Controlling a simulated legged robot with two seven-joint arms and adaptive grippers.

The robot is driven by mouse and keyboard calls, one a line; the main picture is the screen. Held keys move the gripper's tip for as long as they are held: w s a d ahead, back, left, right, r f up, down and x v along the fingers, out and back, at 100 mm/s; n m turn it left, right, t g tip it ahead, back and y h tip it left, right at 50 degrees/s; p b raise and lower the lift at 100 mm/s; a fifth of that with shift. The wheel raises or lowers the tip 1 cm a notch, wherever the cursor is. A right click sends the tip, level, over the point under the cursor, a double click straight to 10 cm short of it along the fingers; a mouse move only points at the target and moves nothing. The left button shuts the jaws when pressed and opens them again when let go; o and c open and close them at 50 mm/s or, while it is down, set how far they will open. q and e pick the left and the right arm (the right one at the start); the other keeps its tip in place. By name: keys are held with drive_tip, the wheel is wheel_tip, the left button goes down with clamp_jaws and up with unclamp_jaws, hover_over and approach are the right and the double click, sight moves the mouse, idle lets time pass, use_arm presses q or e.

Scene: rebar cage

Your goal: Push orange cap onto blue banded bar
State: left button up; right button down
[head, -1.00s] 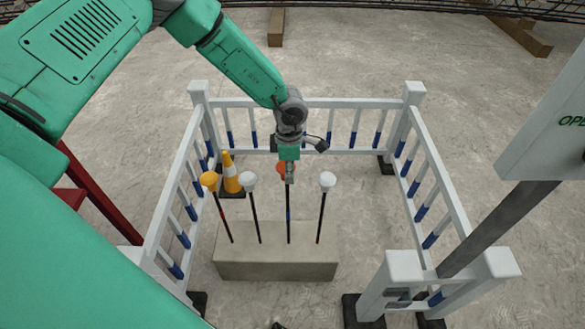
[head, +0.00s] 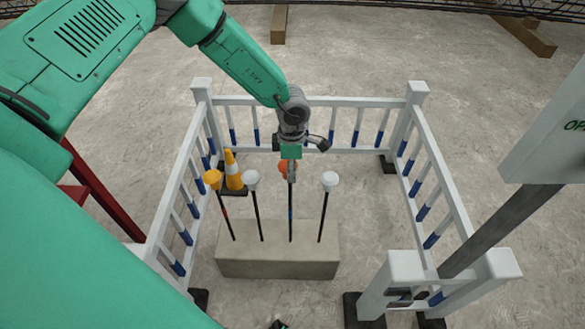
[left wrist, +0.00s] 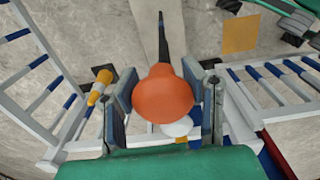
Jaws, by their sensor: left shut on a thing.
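The orange cap (head: 284,168) sits between the fingers of my left gripper (head: 290,170), which is shut on it. In the left wrist view the orange cap (left wrist: 163,93) fills the space between both fingers. The blue banded bar (head: 290,215) stands upright in the concrete block, its top end at the gripper. The fingers hide where cap and bar meet, so I cannot tell how far the cap is on. A dark bar (left wrist: 162,38) runs away from the cap in the left wrist view.
Other bars in the concrete block (head: 277,264) wear a yellow cap (head: 213,178), a white cap (head: 252,178) and a white cap (head: 330,180). A traffic cone (head: 233,170) stands behind at left. White railings (head: 310,101) surround the block.

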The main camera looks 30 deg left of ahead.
use_arm(q)
drive_tip(key=shift+d, duration=0.1)
drive_tip(key=shift+d+r, duration=0.2)
drive_tip(key=shift+d, duration=0.25)
use_arm(e)
drive_tip(key=shift+d, duration=0.4)
use_arm(q)
drive_tip(key=shift+a+f, duration=0.15)
drive_tip(key=shift+a, duration=0.1)
use_arm(e)
drive_tip(key=shift+a+r, duration=0.1)
drive_tip(key=shift+a, duration=0.2)
use_arm(q)
drive_tip(key=shift+d+p, duration=0.25)
drive_tip(key=shift+p, duration=0.05)
use_arm(e)
drive_tip(key=shift+d+r, duration=0.15)
drive_tip(key=shift+d, duration=0.05)
use_arm(q)
drive_tip(key=shift+a+f, duration=0.1)
drive_tip(key=shift+f, duration=0.1)
use_arm(e)
drive_tip(key=shift+a, duration=0.1)
